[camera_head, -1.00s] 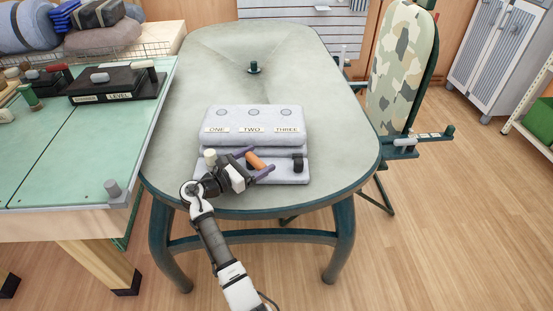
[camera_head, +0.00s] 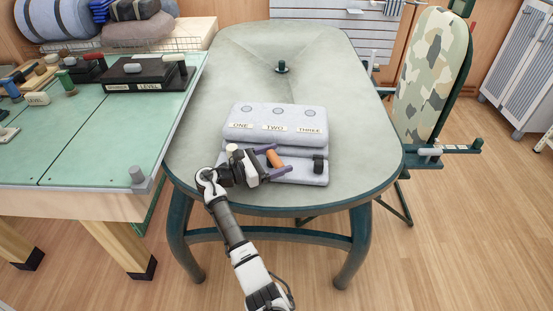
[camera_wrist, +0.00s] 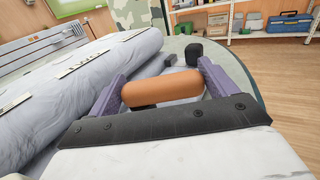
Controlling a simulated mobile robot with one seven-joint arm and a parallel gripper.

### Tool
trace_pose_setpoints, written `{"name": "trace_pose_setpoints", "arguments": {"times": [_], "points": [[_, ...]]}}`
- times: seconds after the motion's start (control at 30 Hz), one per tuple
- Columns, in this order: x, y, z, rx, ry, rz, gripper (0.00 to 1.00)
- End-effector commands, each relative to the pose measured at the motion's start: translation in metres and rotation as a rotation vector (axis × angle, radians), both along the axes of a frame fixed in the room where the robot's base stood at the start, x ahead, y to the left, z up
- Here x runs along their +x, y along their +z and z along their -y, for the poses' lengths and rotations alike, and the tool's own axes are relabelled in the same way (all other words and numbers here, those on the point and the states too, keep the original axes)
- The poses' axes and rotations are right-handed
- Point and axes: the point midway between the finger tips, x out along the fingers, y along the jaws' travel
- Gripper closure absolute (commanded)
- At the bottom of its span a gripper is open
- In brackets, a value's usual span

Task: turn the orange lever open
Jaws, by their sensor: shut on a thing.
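The orange lever (camera_head: 274,158) is a rounded bar on the front ledge of a pale grey unit (camera_head: 237,129) labelled ONE, TWO and THREE. It sits in front of the label TWO. My gripper (camera_head: 277,160) reaches it from the front left, with its two purple fingers at the lever's ends. In the wrist view the orange lever (camera_wrist: 162,88) lies crosswise between the fingers, and my gripper (camera_wrist: 165,84) is shut on it. The lever's mount is mostly hidden.
A black lever (camera_head: 319,163) stands at the right of the ledge, under THREE. The unit rests on a grey-green table (camera_head: 355,120), clear around it. A dark knob (camera_head: 281,67) stands at the back.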

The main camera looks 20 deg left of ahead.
Motion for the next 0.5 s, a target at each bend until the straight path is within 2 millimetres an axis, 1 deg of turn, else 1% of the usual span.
{"name": "trace_pose_setpoints", "arguments": {"times": [0.03, 0.13, 0.37, 0.5], "points": [[0.001, -0.001, 0.002, 0.001, -0.005, -0.005, 0.13], [0.0, -0.001, 0.002, 0.001, -0.004, -0.004, 0.0], [0.0, -0.001, 0.0, 0.001, -0.001, -0.002, 0.0], [-0.008, -0.002, -0.008, 0.0, 0.0, -0.001, 0.0]]}}
